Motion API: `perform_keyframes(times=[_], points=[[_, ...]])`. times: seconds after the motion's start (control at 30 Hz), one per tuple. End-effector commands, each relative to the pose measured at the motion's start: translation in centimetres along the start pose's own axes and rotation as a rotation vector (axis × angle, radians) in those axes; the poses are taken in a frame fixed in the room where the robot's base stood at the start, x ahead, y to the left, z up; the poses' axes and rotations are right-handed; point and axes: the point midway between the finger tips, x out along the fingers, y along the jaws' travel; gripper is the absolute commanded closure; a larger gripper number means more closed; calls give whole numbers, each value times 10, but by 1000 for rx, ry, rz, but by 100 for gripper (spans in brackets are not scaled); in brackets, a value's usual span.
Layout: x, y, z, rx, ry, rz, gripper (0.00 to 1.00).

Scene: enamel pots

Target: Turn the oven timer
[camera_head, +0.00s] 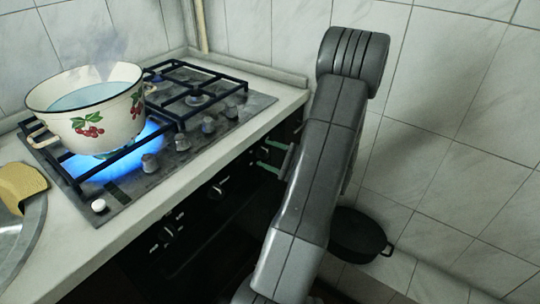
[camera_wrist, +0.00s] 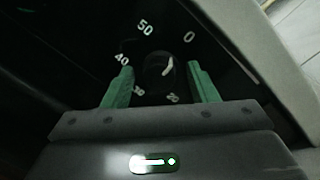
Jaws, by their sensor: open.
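The oven timer is a black round knob (camera_wrist: 160,74) with a short pale pointer line, on the dark oven panel. White numbers such as 50, 40 and 0 ring it. In the wrist view my gripper (camera_wrist: 160,67) is open, with one green finger on each side of the knob. A gap shows between the knob and each finger, and I cannot tell how deep the fingers reach. In the head view my gripper (camera_head: 265,155) points at the right end of the dark oven front. The timer is too dark to make out there.
Other knobs (camera_head: 217,190) sit on the oven front to the left. Above is the gas hob (camera_head: 190,135) with a lit blue flame under a cherry-patterned enamel pot (camera_head: 85,115). A dark pan (camera_head: 357,235) is low at right, before the tiled wall (camera_head: 440,150).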

Motion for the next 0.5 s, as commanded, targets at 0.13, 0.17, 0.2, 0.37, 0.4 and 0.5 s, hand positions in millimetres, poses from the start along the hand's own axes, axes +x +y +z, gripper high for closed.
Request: perform_keyframes(times=[0.13,0.17,0.2,0.37,0.4,0.5], points=[[0,0,0,0,0,0,73],[0,0,0,0,0,0,79],[0,0,0,0,0,0,86],[0,0,0,3,0,1,90],[0,0,0,6,-1,1,90],[0,0,0,22,-2,0,90]])
